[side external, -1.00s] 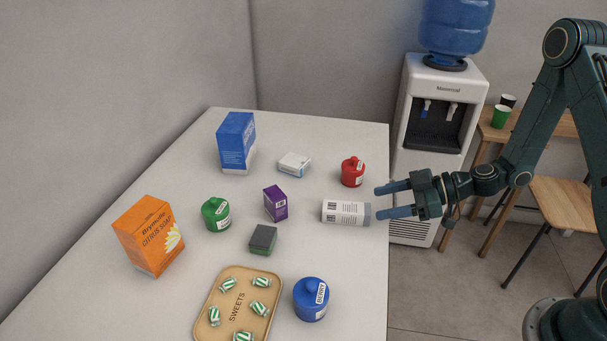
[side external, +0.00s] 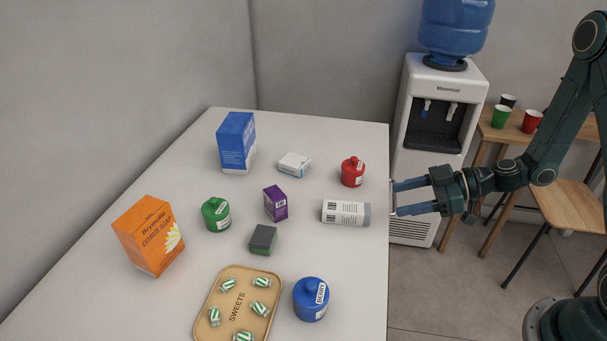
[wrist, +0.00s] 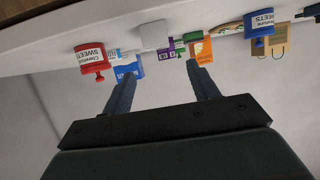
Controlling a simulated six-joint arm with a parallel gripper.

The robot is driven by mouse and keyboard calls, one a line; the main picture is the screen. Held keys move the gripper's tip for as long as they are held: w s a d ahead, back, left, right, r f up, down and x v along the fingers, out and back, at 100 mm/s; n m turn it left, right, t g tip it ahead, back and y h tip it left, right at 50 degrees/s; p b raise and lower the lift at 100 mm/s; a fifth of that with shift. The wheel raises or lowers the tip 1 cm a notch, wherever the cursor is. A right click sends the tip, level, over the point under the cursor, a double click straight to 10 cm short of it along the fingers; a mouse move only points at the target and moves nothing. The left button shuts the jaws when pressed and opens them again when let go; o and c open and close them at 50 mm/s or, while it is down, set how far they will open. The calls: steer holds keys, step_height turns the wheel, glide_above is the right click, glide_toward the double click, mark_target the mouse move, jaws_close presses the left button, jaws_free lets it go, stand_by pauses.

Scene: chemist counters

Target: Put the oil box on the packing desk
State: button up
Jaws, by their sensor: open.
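No label that I can read says oil, so I cannot tell which box is the oil box. The candidates are a purple box (side external: 276,204) mid-table, a small white box (side external: 294,164) behind it and a tall blue box (side external: 236,142) at the back. The white counter (side external: 345,280) carries them; I cannot tell whether it is the packing desk. My gripper (side external: 397,198) is open and empty, just off the counter's right edge, fingers pointing left. In the wrist view the scene is upside down; the purple box (wrist: 166,54) appears between my fingers (wrist: 161,72).
A white bottle (side external: 346,212) lies nearest my gripper, with a red jar (side external: 352,173) behind it. A green jar (side external: 215,215), grey-green block (side external: 263,239), orange soap box (side external: 148,236), blue jar (side external: 311,300) and sweets tray (side external: 263,326) also stand there. A water dispenser (side external: 440,110) is behind.

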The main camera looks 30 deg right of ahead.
steer(key=s+r+m+g+h, duration=0.3)
steer(key=s+r+m+h, duration=0.6)
steer(key=s+r, duration=1)
steer(key=shift+s+r+h, duration=0.15)
steer(key=shift+r+h, duration=0.2)
steer(key=shift+h, duration=0.15)
steer(key=shift+o, duration=0.4)
steer(key=shift+s+d+r+m, duration=0.2)
steer(key=shift+s+r+m, duration=0.05)
steer(key=shift+s+m, duration=0.3)
